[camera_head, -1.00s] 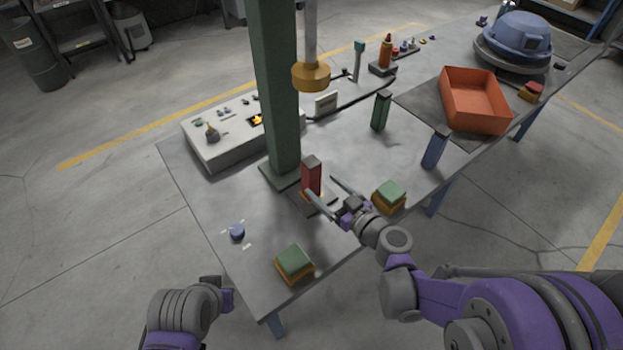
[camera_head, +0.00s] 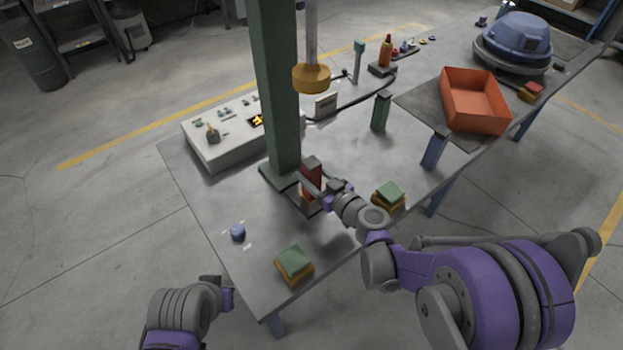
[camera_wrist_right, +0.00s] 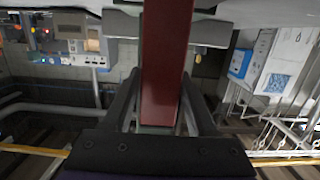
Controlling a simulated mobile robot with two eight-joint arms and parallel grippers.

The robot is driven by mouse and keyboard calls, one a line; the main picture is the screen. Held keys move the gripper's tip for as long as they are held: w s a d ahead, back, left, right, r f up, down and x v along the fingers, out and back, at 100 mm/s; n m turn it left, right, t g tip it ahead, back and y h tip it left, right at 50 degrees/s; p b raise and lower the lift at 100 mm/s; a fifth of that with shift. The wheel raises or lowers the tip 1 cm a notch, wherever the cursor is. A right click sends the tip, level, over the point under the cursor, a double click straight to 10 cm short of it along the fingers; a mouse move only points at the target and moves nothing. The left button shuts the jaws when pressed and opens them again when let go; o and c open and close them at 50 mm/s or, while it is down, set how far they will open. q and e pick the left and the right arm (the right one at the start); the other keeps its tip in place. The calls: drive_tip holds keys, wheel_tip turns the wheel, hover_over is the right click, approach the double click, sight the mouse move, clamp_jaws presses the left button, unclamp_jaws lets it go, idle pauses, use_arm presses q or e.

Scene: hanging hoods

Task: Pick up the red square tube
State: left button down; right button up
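The red square tube (camera_head: 312,171) stands upright on a small dark base on the grey workbench, just right of the green post. In the right wrist view it is a dark red bar (camera_wrist_right: 165,60) running down the middle. My right gripper (camera_head: 312,188) reaches it from the right, with its fingers on either side of the tube. In the wrist view the fingers (camera_wrist_right: 160,85) lie close along both sides, and whether they press on it is unclear.
The green post (camera_head: 277,90) stands close behind the tube, with a hanging yellow-ended rod (camera_head: 311,78) beside it. A green tube (camera_head: 381,112) and a blue tube (camera_head: 434,151) stand to the right. An orange bin (camera_head: 474,125) sits farther right. Stacked green-and-yellow blocks (camera_head: 294,264) lie near the front edge.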

clamp_jaws()
